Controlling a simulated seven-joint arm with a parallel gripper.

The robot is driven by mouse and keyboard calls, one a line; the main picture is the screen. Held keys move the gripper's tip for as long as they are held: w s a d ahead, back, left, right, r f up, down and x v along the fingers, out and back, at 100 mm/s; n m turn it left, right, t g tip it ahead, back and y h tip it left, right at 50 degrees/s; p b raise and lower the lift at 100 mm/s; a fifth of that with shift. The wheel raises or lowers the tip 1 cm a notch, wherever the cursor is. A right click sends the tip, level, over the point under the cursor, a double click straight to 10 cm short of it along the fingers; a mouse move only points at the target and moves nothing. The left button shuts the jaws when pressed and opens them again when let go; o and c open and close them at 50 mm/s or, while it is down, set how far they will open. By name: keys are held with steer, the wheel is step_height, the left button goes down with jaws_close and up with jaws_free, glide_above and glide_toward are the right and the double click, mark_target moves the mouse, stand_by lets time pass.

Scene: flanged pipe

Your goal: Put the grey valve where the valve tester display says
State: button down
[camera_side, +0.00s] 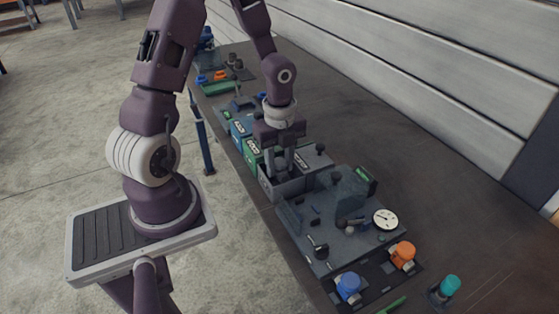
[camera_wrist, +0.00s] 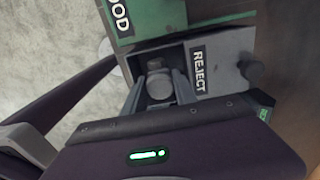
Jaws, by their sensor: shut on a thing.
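The grey valve (camera_wrist: 159,86) sits between the two fingers of my gripper (camera_wrist: 160,90) in the wrist view, and the gripper is shut on it. In the side view my gripper (camera_side: 281,170) points down into the open grey bin (camera_side: 284,192), and the valve is too hidden there to make out. In the wrist view the bin's panel (camera_wrist: 222,62) bears a REJECT label and a dark knob. The valve tester (camera_side: 342,200) stands just right of the bin. Its small display (camera_side: 365,176) shows green text, too small to read in full.
A green bin (camera_wrist: 150,22) marked GOOD adjoins the grey one. A dial gauge (camera_side: 385,219), an orange valve (camera_side: 403,254), a blue valve (camera_side: 348,287) and a teal piece (camera_side: 449,287) lie toward the near end. The bench (camera_side: 420,170) is clear along the wall.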

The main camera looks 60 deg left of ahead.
mark_target(279, 162)
steer(key=shift+f, duration=1.3)
steer(key=c, duration=0.8)
jaws_free()
steer(key=shift+o, duration=0.3)
steer(key=shift+r, duration=3.55)
